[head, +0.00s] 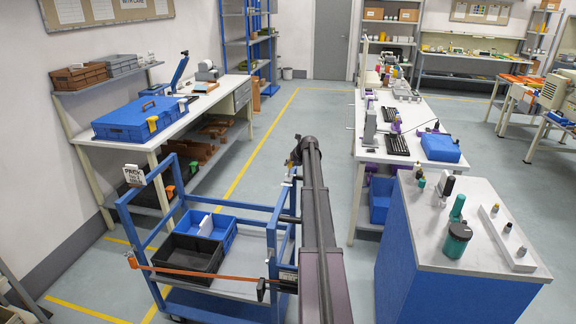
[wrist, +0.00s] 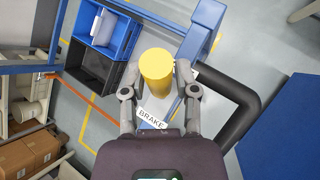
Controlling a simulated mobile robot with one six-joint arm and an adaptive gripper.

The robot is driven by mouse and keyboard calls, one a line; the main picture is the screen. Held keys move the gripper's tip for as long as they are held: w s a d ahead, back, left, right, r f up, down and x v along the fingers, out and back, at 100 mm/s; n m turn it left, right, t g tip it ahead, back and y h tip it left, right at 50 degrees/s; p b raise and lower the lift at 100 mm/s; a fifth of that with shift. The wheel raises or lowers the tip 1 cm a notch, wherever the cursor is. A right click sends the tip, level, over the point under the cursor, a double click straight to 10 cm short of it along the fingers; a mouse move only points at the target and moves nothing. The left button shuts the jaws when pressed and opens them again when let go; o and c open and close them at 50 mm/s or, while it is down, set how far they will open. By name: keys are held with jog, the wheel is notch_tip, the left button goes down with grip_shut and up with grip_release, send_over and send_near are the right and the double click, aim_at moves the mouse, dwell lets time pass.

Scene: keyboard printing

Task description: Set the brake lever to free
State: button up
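In the wrist view, a yellow knob (wrist: 157,66) stands between the two fingers of my gripper (wrist: 158,70). One finger is close on each side of it. I cannot tell whether they press on it or leave small gaps. A white label reading BRAKE (wrist: 152,118) shows below the knob, between the fingers. The lever's shaft is hidden under the knob. In the head view, my arm covers the gripper and the knob; the blue cart (head: 125,215) stands to the left of my arm.
The cart carries a black bin (head: 188,254) and a blue bin (head: 222,232). An orange bar (head: 200,272) crosses its near side. A blue cabinet (head: 440,285) with bottles on its top stands to the right. A black curved tube (wrist: 240,95) passes right of the gripper.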

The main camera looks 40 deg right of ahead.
jog(key=shift+o, duration=0.7)
jog(key=shift+w, duration=0.15)
jog(key=shift+r, duration=0.1)
